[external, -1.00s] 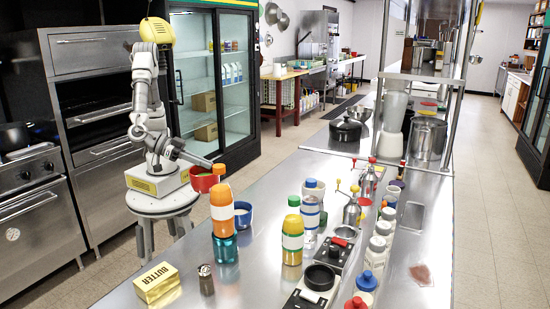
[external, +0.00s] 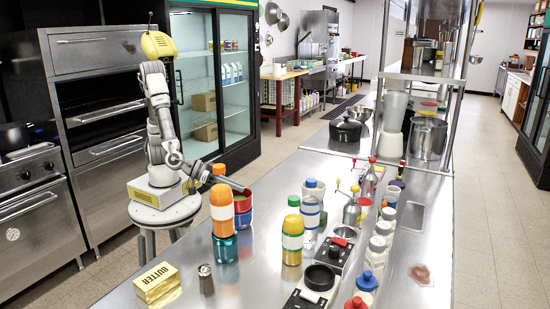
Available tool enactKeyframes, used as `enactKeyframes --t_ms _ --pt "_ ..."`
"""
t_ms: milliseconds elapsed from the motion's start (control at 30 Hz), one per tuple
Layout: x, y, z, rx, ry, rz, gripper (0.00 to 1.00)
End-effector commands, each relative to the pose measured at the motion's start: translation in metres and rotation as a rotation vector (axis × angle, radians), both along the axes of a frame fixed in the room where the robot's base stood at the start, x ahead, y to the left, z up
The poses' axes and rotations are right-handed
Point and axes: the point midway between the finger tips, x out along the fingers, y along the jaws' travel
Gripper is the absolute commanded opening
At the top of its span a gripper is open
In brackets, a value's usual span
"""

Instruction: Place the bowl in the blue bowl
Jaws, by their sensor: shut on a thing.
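The red bowl (external: 241,205) is at the end of my arm, just behind the orange-capped bottle, which hides its left part. My gripper (external: 244,192) is at its upper rim and is shut on it. The blue bowl (external: 244,220) stands on the steel counter directly below the red bowl. Its left part is hidden behind the bottle. The red bowl overlaps the blue bowl's top in this view; whether it touches it or sits inside it I cannot tell.
The orange bottle (external: 221,208) and a teal container (external: 225,248) stand close in front of the bowls. A yellow bottle (external: 292,242) stands to the right. Counter between shaker and yellow bottle is clear.

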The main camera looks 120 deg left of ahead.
Motion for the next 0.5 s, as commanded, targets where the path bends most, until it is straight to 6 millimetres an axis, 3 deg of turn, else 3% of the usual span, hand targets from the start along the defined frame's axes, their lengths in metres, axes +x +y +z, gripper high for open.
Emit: enactKeyframes --t_ms 333,367,500 --pt "0.0003 -0.0001 -0.0022 0.001 -0.003 0.001 0.0" --pt "0.0 -0.0001 -0.0026 0.001 0.0 0.0 0.15" --pt "-0.0001 -0.0002 -0.0021 0.0 -0.001 0.0 0.4"
